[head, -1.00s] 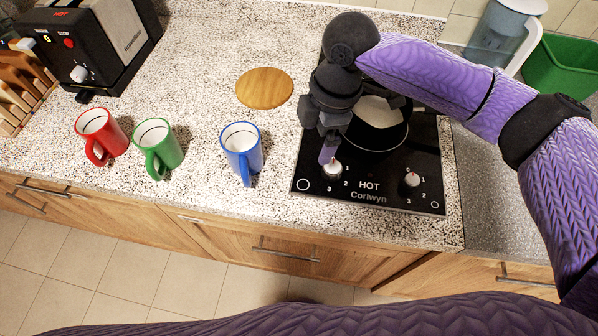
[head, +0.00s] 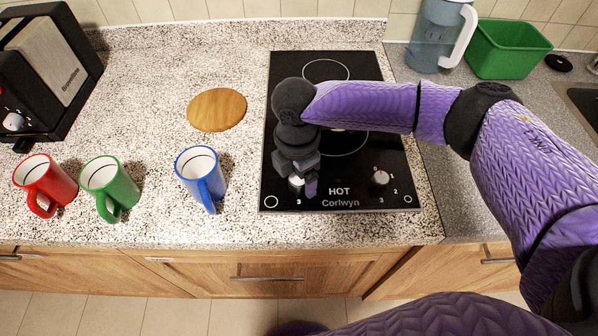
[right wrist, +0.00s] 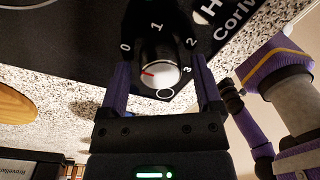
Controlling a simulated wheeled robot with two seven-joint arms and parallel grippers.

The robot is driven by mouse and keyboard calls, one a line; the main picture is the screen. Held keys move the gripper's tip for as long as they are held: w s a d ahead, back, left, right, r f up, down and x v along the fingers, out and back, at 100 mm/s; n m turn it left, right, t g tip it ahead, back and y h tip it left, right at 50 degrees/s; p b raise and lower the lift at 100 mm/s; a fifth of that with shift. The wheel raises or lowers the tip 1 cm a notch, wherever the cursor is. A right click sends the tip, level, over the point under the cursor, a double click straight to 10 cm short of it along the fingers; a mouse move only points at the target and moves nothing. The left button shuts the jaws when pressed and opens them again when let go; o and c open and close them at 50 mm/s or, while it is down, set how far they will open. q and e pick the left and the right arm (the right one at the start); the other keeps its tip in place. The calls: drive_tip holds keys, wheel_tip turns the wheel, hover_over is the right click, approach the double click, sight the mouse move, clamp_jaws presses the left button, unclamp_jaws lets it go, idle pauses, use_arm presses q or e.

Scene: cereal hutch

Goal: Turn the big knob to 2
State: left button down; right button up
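The black hob (head: 350,192), marked HOT, has a left knob (head: 296,181) and a right knob (head: 380,178) along its front. I cannot tell by size which is bigger. My right gripper (head: 299,177) is at the left knob and partly hides it. In the right wrist view, the same knob (right wrist: 162,76) has a pale face with a red mark pointing left, towards the 0 side. Numbers 0 to 3 run round it. The gripper's fingers (right wrist: 161,88) stand on both sides of the knob, with visible gaps. My left gripper is out of view.
Red (head: 46,183), green (head: 110,187) and blue (head: 201,178) mugs stand on the counter left of the hob. A round wooden board (head: 217,109) lies behind them. A black toaster (head: 50,75) is at far left. A jug (head: 440,35) and green tub (head: 507,49) stand back right.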

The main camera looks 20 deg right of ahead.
clamp_jaws()
drive_tip(key=shift+r+m+p, duration=0.15)
drive_tip(key=shift+m+p, duration=0.15)
drive_tip(key=shift+p, duration=0.1)
drive_tip(key=m+p, duration=0.7)
drive_tip(key=p, duration=0.1)
drive_tip(key=shift+s+r, duration=0.1)
drive_tip(key=m+p, duration=0.2)
drive_tip(key=shift+m+y+p, duration=0.3)
drive_tip(key=shift+m, duration=0.1)
drive_tip(key=m+p, duration=0.1)
drive_tip(key=m, duration=0.1)
drive_tip(key=shift+m+p, duration=0.4)
drive_tip(key=m+p, duration=0.2)
drive_tip(key=m, duration=0.1)
drive_tip(key=shift+s+m, duration=0.1)
drive_tip(key=shift+m, duration=0.2)
drive_tip(key=m+p, duration=0.1)
drive_tip(key=m, duration=0.2)
drive_tip(key=shift+t, duration=0.3)
drive_tip(key=shift+f+m+p, duration=0.2)
drive_tip(key=shift+m+p, duration=0.55)
drive_tip(key=shift+m, duration=1.25)
